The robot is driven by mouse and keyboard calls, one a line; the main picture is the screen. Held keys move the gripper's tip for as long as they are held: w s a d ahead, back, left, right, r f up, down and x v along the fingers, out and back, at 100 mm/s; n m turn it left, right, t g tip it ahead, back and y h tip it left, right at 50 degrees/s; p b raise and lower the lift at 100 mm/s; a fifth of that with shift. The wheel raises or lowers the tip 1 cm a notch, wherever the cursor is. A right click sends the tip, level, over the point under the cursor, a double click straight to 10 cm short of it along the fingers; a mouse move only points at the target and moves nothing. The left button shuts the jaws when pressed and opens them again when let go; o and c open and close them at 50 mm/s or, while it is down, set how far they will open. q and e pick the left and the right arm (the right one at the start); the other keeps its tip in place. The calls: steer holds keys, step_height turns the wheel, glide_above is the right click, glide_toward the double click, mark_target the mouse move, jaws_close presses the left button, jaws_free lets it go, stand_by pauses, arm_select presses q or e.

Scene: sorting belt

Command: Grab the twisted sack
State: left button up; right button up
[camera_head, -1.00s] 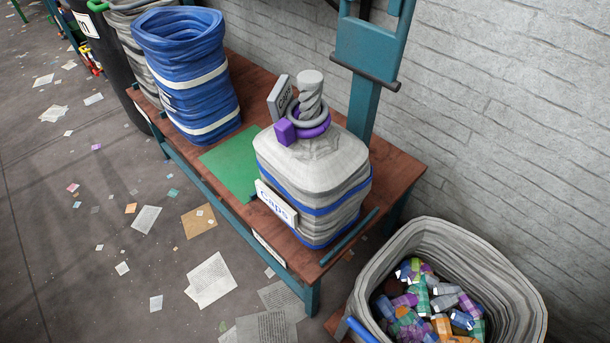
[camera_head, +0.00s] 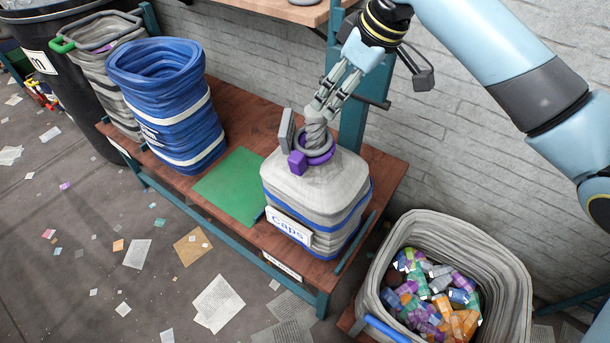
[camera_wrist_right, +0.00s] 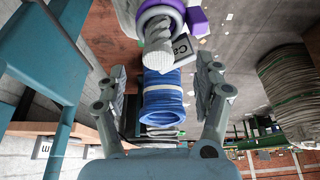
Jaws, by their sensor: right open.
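The twisted sack (camera_head: 318,185) is grey with blue bands and a "Caps" label (camera_head: 289,226). It stands upright on the wooden bench, its neck twisted into a short stalk with a purple and grey ring at its base. My right gripper (camera_head: 320,108) is open at the top of the twisted neck (camera_head: 315,130). In the right wrist view, the end of the neck (camera_wrist_right: 158,48) shows between the spread fingers (camera_wrist_right: 161,75), with space on both sides. My left gripper is not in view.
A blue open sack (camera_head: 170,110) and a grey sack (camera_head: 105,75) stand left on the bench (camera_head: 235,112). A green mat (camera_head: 232,185) lies beside the twisted sack. An open grey bin (camera_head: 505,275) of colourful bottles is at lower right. A teal post (camera_head: 353,130) stands close behind.

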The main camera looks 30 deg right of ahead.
mark_target(322, 113)
steer(key=x, duration=1)
steer(key=shift+w+b, duration=0.3)
steer(key=shift+b, duration=0.05)
steer(key=shift+c, duration=0.3)
jaws_close()
steer(key=shift+r, duration=0.1)
